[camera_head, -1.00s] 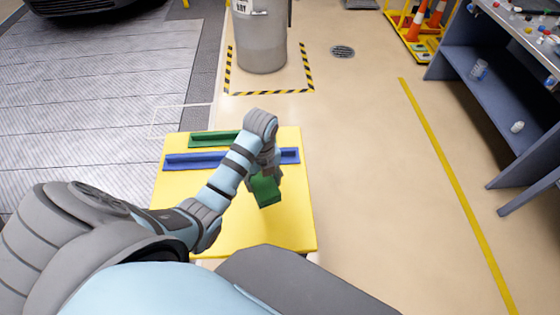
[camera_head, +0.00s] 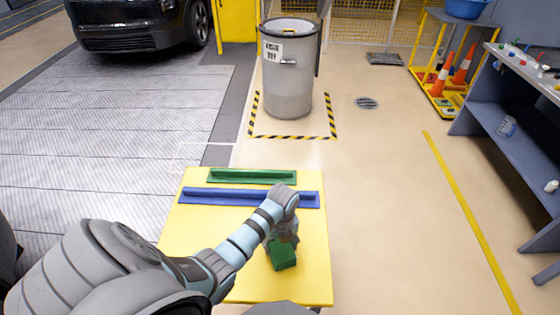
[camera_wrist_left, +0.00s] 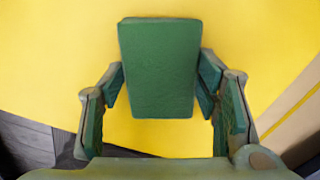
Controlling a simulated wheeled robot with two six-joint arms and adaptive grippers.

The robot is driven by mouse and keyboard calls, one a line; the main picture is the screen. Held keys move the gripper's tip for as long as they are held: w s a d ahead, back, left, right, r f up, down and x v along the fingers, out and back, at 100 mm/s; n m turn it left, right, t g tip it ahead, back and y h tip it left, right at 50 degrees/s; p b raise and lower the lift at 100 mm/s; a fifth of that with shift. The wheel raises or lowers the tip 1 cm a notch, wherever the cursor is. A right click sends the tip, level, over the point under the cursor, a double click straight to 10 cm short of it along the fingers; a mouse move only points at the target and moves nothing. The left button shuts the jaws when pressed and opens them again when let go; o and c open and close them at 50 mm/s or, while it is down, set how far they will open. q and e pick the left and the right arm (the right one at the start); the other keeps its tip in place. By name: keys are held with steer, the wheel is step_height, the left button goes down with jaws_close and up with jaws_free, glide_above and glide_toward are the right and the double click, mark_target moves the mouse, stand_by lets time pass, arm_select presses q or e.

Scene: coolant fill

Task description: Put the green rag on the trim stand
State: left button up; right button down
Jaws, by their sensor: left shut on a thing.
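The green rag (camera_head: 283,257) is a small folded block in my left gripper (camera_head: 282,242). The left wrist view shows the rag (camera_wrist_left: 160,70) between the two fingers of the left gripper (camera_wrist_left: 160,88), which is shut on it. The trim stand (camera_head: 200,250) has a flat yellow top, also filling the background of the left wrist view (camera_wrist_left: 50,60). The rag is over the right near part of this top. I cannot tell whether it touches the surface. My right gripper is not in view.
A long blue trim piece (camera_head: 225,198) and a shorter green one (camera_head: 230,175) lie along the stand's far side. A grey bin (camera_head: 288,85) stands beyond, inside striped floor tape. A workbench (camera_head: 510,125) is at the right. The floor between is clear.

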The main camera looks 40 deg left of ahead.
arm_select(q)
steer(key=o, duration=1.5)
steer(key=shift+w, duration=0.1)
steer(key=shift+o, duration=0.2)
steer(key=shift+r, duration=0.35)
step_height(320, 180, up, 12)
steer(key=p, duration=0.2)
steer(key=shift+w+f+p, duration=0.2)
steer(key=shift+f+p, duration=0.05)
steer(key=shift+p, duration=0.05)
steer(key=shift+d, duration=0.1)
